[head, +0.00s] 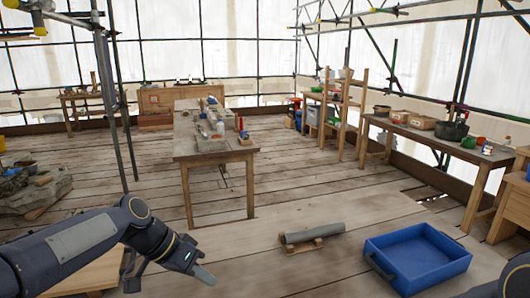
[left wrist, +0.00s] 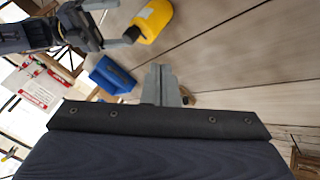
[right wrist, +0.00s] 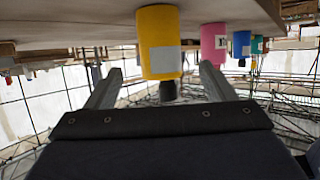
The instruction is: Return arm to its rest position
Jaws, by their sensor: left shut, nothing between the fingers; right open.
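The left wrist view also shows the yellow bottle (left wrist: 153,20). The right gripper is outside the head view.
A blue tray (head: 413,285) stands at the front right. A grey cylinder (head: 312,233) lies on a small wooden cradle beside it. A pink bottle (right wrist: 214,44) and a blue bottle (right wrist: 241,44) stand beyond the yellow one. A wooden table (head: 215,157) stands ahead, with open floor around it.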

